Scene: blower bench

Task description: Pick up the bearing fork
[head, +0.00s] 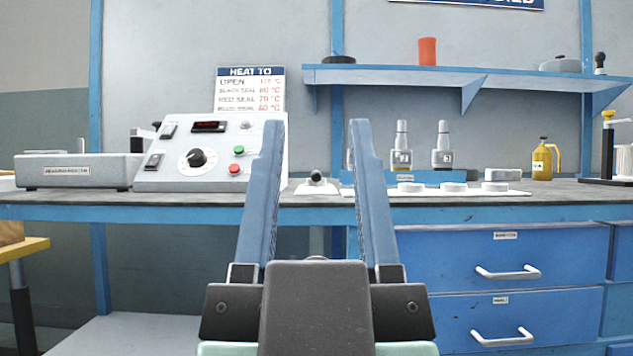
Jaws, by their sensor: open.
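My gripper (317,125) is in the lower middle of the head view, its two blue fingers apart and pointing forward at the bench. No object is held between them. I cannot pick out a bearing fork with certainty. A small whitish device with a black knob (317,178) is on the bench top and shows between the fingers, beyond them. The fingers hide parts of the bench behind them.
The bench (180,197) carries a control box (205,165), a grey case (80,170), numbered grey tools (402,148) in a blue rack, white discs on a white mat (515,193) and a yellow can (542,160). Blue drawers (510,250) are below; a shelf (400,76) is above.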

